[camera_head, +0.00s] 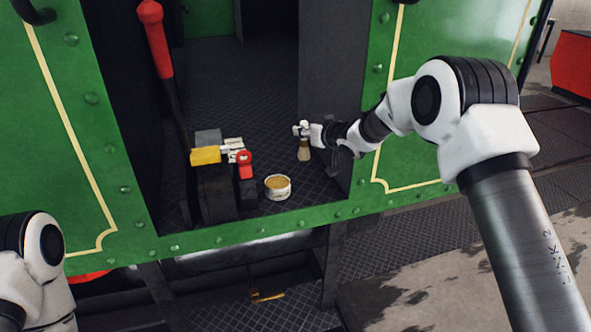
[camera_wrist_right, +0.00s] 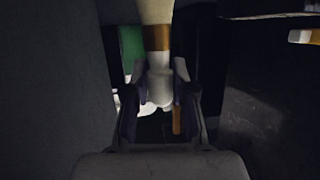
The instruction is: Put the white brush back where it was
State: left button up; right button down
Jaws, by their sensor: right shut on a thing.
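The white brush (camera_head: 304,149) has a white handle and pale brown bristles that hang downward over the tram's dark tread-plate floor. My right gripper (camera_head: 303,131) is shut on its white handle, in the right part of the green doorway. In the right wrist view the brush (camera_wrist_right: 156,38) shows its white handle between the fingers (camera_wrist_right: 160,82), with a copper-coloured band and cream bristles beyond. The brush appears clear of the floor. My left arm shows at the lower left, but its gripper is out of view.
An open tin (camera_head: 278,188) with yellowish contents stands on the floor near the doorway's edge. Left of it are dark blocks with a yellow piece (camera_head: 205,155), a red part (camera_head: 245,165) and a red-handled lever (camera_head: 155,38). A dark wall panel (camera_head: 330,70) stands close to my right gripper.

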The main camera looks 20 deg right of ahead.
aim_at(308, 159)
jog(key=f, duration=0.1)
jog(key=s+f, duration=0.1)
jog(key=f, duration=0.1)
jog(key=shift+s+d, duration=0.35)
jog(key=shift+s, duration=0.05)
jog(key=f, duration=0.5)
jog(key=shift+w+a+f+p, duration=0.2)
jog(key=shift+w+f+p, duration=0.1)
jog(key=shift+w+p, duration=0.1)
pick_arm(q)
jog(key=shift+s+r, duration=0.4)
jog(key=shift+r, duration=0.05)
pick_arm(e)
jog(key=shift+s+r, duration=0.15)
jog(key=shift+s, duration=0.05)
jog(key=c, duration=1.2)
grip_release()
jog(key=shift+o, duration=1.2)
jog(key=shift+w, duration=0.1)
